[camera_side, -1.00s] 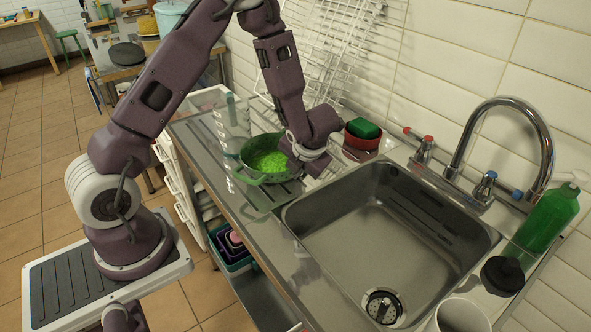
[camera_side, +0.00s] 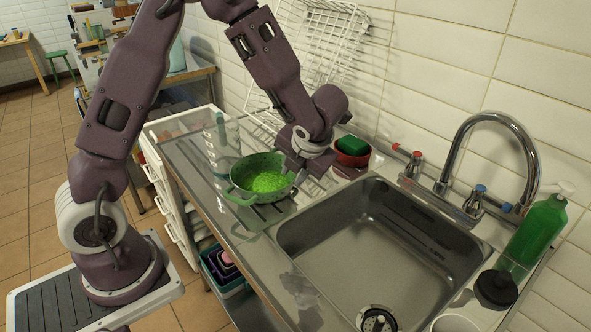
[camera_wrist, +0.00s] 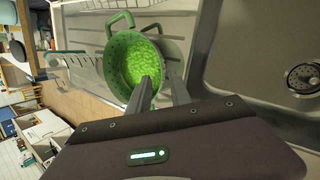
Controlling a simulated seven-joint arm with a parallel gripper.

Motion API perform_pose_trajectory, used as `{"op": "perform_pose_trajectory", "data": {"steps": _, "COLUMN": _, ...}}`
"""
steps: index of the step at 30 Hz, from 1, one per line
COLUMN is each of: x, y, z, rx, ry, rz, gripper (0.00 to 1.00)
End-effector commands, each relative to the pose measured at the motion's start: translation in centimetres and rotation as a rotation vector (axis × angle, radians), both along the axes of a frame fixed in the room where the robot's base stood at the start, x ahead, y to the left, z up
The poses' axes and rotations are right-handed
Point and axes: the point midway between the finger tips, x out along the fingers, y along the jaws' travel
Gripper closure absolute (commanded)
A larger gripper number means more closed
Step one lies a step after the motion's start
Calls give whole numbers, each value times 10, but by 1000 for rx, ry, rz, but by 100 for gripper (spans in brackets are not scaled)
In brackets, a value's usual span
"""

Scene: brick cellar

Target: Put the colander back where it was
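The green colander (camera_side: 247,197) holds a heap of small bright green pieces (camera_side: 268,182). It stands upright on the metal drainboard left of the sink; it also shows in the wrist view (camera_wrist: 117,75), with one loop handle at its upper left. My gripper (camera_side: 291,170) is at the colander's right rim, on the sink side. In the wrist view the two fingers (camera_wrist: 160,82) stand apart, one over the colander's inside and the other beyond the rim. Whether they touch the rim is hidden.
The sink (camera_side: 375,245) lies to the right. A red bowl (camera_side: 350,158) with a green sponge (camera_side: 352,145) stands behind my gripper. A white wire rack (camera_side: 315,50) leans on the wall behind. A green bottle (camera_side: 535,232) stands at far right.

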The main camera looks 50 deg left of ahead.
Motion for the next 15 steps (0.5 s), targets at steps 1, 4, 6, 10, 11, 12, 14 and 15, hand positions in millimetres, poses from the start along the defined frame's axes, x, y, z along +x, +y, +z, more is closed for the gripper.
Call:
{"op": "perform_pose_trajectory", "data": {"steps": 1, "x": 0, "y": -4, "z": 7, "rx": -1, "ry": -3, "rz": -2, "gripper": 75}}
{"op": "perform_pose_trajectory", "data": {"steps": 4, "x": -2, "y": -9, "z": 14, "rx": -2, "ry": 0, "rz": -2, "gripper": 75}}
{"op": "perform_pose_trajectory", "data": {"steps": 6, "x": -3, "y": -10, "z": 16, "rx": -1, "ry": 2, "rz": -1, "gripper": 75}}
{"op": "perform_pose_trajectory", "data": {"steps": 10, "x": 24, "y": -16, "z": 41, "rx": -9, "ry": -79, "rz": -167, "gripper": 75}}
{"op": "perform_pose_trajectory", "data": {"steps": 11, "x": 39, "y": -22, "z": 59, "rx": -4, "ry": -127, "rz": -282, "gripper": 75}}
{"op": "perform_pose_trajectory", "data": {"steps": 12, "x": 59, "y": -36, "z": 92, "rx": 19, "ry": -201, "rz": -495, "gripper": 75}}
{"op": "perform_pose_trajectory", "data": {"steps": 14, "x": 75, "y": -71, "z": 156, "rx": 124, "ry": -298, "rz": -921, "gripper": 75}}
{"op": "perform_pose_trajectory", "data": {"steps": 15, "x": 66, "y": -100, "z": 194, "rx": 242, "ry": -323, "rz": -1233, "gripper": 75}}
